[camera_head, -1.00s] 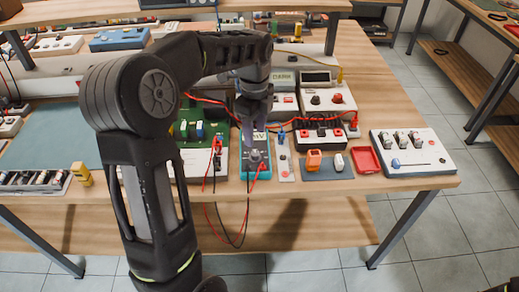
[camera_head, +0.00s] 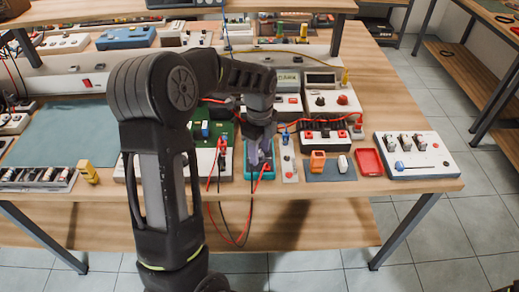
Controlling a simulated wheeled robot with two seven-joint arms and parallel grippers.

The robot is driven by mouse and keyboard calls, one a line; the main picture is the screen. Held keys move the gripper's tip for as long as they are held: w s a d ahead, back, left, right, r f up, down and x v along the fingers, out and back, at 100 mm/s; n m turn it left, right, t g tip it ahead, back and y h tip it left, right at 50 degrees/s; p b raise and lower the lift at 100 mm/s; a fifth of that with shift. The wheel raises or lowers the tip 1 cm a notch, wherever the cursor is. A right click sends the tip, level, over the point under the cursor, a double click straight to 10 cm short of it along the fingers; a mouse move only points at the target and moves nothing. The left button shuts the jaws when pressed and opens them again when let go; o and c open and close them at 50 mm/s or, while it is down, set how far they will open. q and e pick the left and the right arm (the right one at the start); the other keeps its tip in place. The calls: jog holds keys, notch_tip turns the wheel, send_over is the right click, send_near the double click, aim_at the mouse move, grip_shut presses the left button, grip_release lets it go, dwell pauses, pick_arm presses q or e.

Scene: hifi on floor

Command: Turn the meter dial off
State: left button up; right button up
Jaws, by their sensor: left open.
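The teal meter (camera_head: 257,175) lies near the front edge of the wooden workbench. Red and black leads run from its front end and hang over the edge. My left gripper (camera_head: 262,155) points down over the meter, with its fingers at or just above the meter's face. It is open, and nothing shows held in it. The gripper hides most of the meter's face, including the dial and display, so the dial's setting cannot be read. Contact between fingers and dial cannot be told. My right gripper is out of view.
A green circuit board (camera_head: 205,130) is close left of the meter. A narrow switch strip (camera_head: 288,168), an orange device (camera_head: 317,161) and a red tray (camera_head: 369,161) lie to the right. A white switch panel (camera_head: 415,155) is at the right end. Bench instruments (camera_head: 331,102) stand behind.

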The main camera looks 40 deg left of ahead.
pick_arm(q)
grip_shut()
dwell(0.4)
